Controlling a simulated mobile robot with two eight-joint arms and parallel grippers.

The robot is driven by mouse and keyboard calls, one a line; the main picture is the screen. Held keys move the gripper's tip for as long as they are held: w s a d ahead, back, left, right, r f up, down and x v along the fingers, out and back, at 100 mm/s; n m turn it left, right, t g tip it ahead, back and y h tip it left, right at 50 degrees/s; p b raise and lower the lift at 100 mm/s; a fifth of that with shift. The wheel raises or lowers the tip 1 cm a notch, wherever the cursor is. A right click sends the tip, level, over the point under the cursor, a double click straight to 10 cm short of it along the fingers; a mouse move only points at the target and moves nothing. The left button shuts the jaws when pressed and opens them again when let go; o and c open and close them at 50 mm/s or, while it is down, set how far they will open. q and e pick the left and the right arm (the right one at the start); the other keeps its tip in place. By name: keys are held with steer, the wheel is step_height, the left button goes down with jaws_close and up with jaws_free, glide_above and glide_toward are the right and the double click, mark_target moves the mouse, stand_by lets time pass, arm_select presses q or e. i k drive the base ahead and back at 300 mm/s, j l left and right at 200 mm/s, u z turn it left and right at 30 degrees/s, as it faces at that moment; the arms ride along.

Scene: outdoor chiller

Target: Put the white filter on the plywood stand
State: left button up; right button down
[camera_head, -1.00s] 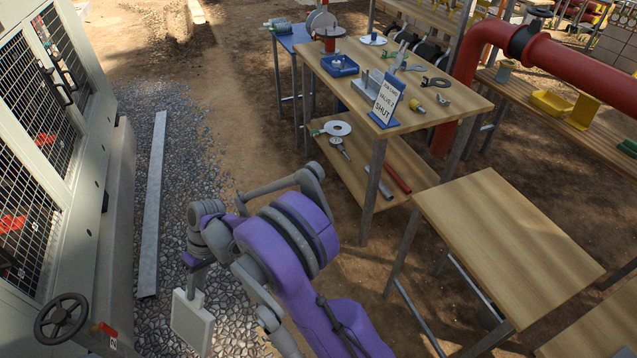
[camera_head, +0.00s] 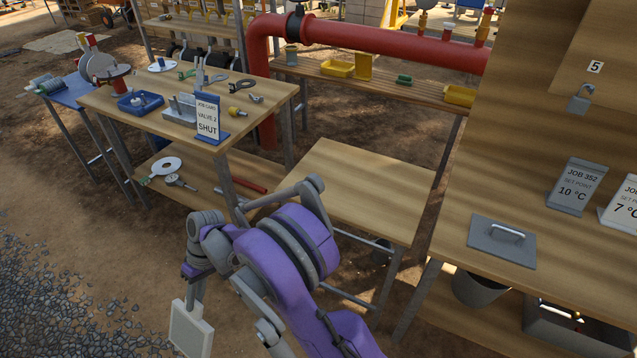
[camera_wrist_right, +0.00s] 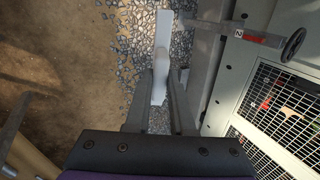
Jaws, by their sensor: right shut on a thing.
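The white filter (camera_head: 190,332) is a flat, pale square block at the bottom of the head view. It hangs below my right gripper (camera_head: 195,292), which is shut on its upper part. The wrist view also shows the filter (camera_wrist_right: 163,45), edge-on between the fingers of my right gripper (camera_wrist_right: 160,90), above the gravel. The bare wooden-topped table in the middle, which looks like the plywood stand (camera_head: 355,185), is to the right of and beyond the filter. My arm hides part of its near left side. My left gripper is not in view.
A workbench (camera_head: 262,95) with tools and a "VALVE 2 SHUT" card stands behind, left of the stand. At right, a larger bench (camera_head: 450,215) carries a grey plate with a handle (camera_head: 502,240) and job cards. The chiller cabinet (camera_wrist_right: 285,100) shows in the wrist view.

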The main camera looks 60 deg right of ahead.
mark_target(360, 182)
steer(key=j+z, duration=0.1)
steer(key=z, duration=0.3)
steer(key=i+j+z, duration=0.1)
steer(key=z, duration=0.35)
steer(key=j+z, duration=0.15)
steer(key=z, duration=0.25)
